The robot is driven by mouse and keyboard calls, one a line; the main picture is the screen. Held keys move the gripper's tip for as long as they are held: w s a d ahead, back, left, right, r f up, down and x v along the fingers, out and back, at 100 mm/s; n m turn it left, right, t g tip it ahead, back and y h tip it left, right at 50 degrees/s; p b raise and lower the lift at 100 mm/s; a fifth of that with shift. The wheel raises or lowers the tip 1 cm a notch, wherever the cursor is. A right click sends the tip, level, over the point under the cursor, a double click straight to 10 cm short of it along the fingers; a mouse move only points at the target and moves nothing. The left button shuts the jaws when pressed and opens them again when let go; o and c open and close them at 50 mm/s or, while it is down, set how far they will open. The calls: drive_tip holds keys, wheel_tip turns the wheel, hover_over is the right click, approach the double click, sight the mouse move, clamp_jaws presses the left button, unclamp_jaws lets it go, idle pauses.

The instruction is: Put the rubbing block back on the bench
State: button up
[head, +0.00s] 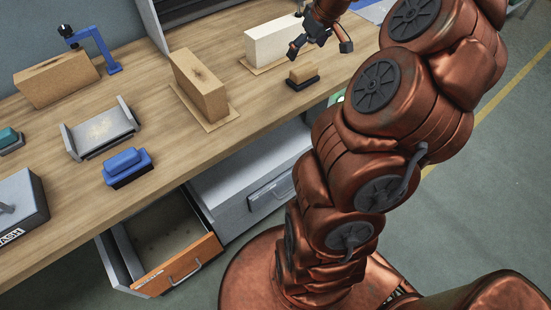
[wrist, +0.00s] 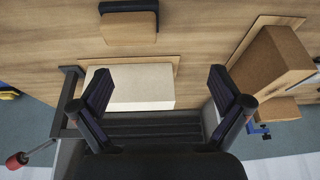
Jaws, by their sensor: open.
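A small block with a tan top and a dark base (head: 302,73) rests on the wooden bench (head: 235,137), near its front edge. It also shows at the top of the wrist view (wrist: 129,27). A similar blue block on a dark base (head: 126,165) sits farther left on the bench. I cannot tell for sure which of the two is the rubbing block. My gripper (head: 320,46) is open and empty above the bench, just behind the tan block and apart from it. In the wrist view its two fingers (wrist: 161,92) are spread, with a cream block beyond them.
The cream block (head: 272,42) and a brown brick (head: 199,84) stand on thin boards. A grey tray (head: 100,132), a blue clamp (head: 104,50) and another brown block (head: 57,79) are farther left. An open drawer with an orange front (head: 178,266) juts out below the bench.

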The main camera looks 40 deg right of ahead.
drive_tip(key=s+a+r+n+g, duration=0.1)
drive_tip(key=s+a, duration=0.3)
drive_tip(key=a, duration=0.8)
drive_tip(key=s+a+n+g, duration=0.1)
drive_tip(key=s+a+g, duration=0.15)
drive_tip(key=a, duration=0.95)
drive_tip(key=s+a+f+m+g, duration=0.1)
drive_tip(key=s+a, duration=0.3)
drive_tip(key=s, duration=0.5)
drive_tip(key=s+a+f+m+g, duration=0.1)
drive_tip(key=s+a, duration=0.3)
drive_tip(key=s, duration=0.6)
drive_tip(key=shift+s+a+f, duration=0.25)
drive_tip(key=shift+a+f, duration=0.15)
drive_tip(key=shift+f, duration=0.45)
drive_tip(key=shift+g, duration=0.25)
